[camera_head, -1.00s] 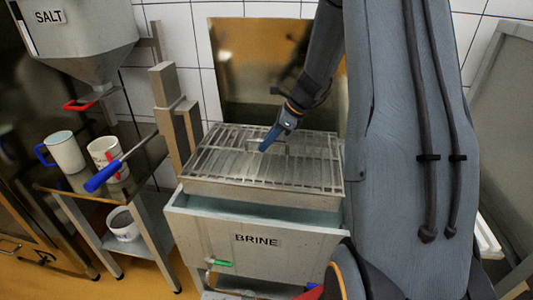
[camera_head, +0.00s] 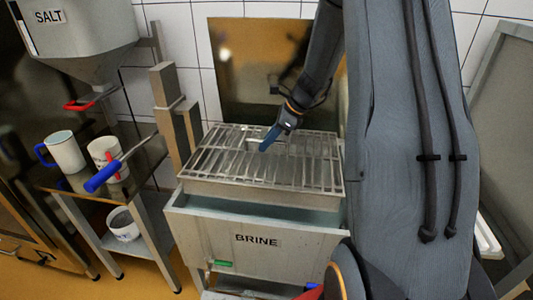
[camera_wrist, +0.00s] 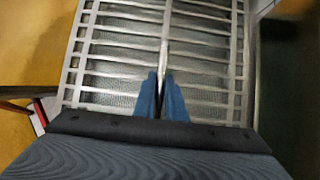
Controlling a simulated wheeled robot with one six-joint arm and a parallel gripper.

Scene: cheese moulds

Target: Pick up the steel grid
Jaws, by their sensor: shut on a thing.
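The steel grid (camera_head: 308,172) is a flat rectangle of parallel metal bars in a shallow frame. In the head view it lies over the top of the grey tank labelled BRINE (camera_head: 205,238). Whether it rests on the tank or hangs just above it I cannot tell. My gripper (camera_head: 265,146) comes down from the upper right to the middle of the grid. Its blue fingers are shut on the grid near its centre. In the wrist view the fingertips (camera_wrist: 160,76) close at the grid's middle bar (camera_wrist: 166,35), and the bars spread out beyond them.
A side table (camera_head: 72,187) at the left holds a white mug with a blue handle (camera_head: 64,152) and another white mug (camera_head: 103,153). A salt hopper (camera_head: 88,35) hangs above. An upright metal post (camera_head: 167,110) stands close to the grid's left edge.

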